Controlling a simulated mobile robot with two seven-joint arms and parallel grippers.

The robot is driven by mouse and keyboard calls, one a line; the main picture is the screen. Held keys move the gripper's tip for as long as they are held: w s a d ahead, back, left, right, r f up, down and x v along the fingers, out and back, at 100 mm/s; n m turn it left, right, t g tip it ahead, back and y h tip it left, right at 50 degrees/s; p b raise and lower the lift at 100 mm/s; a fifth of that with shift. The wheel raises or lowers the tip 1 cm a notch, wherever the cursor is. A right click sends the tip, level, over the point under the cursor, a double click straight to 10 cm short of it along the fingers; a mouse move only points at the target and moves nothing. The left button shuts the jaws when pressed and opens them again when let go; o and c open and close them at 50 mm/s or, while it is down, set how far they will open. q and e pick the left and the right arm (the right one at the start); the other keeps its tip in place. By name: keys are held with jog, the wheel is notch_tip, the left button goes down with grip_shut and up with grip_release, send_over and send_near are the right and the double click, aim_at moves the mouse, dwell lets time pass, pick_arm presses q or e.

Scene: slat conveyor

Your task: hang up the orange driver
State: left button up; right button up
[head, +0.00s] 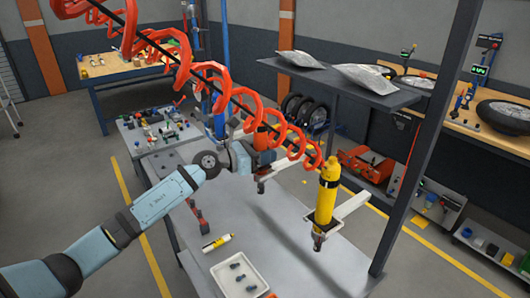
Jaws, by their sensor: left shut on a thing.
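The orange driver (261,140) stands roughly upright in my left gripper (262,157), which is shut on it. The red coiled hose passes in front and hides part of both. The driver's dark lower end shows below the gripper, close to a pale bracket (284,166). I cannot tell whether the driver touches this bracket. A yellow driver (327,197) hangs upright at a second pale bracket (351,206) to the right. My right gripper is not in view.
The red coiled hose (209,86) runs along a dark rod across the view. The grey bench (262,226) below carries a pale tray (221,271) of dark parts, a yellow marker-like item (217,243) and a red tool (197,212). A dark post (424,150) stands at right.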

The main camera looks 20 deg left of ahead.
pick_arm(q)
jog(key=shift+f+b, duration=0.7)
jog(key=shift+f, duration=0.05)
dwell(0.9)
jog(key=o, duration=1.2)
jog(key=shift+o, duration=0.2)
jog(key=shift+f, duration=0.1)
jog(key=b+v, duration=0.4)
jog(key=v, duration=0.9)
jog(key=shift+s+a, duration=0.25)
jog(key=shift+s, duration=0.05)
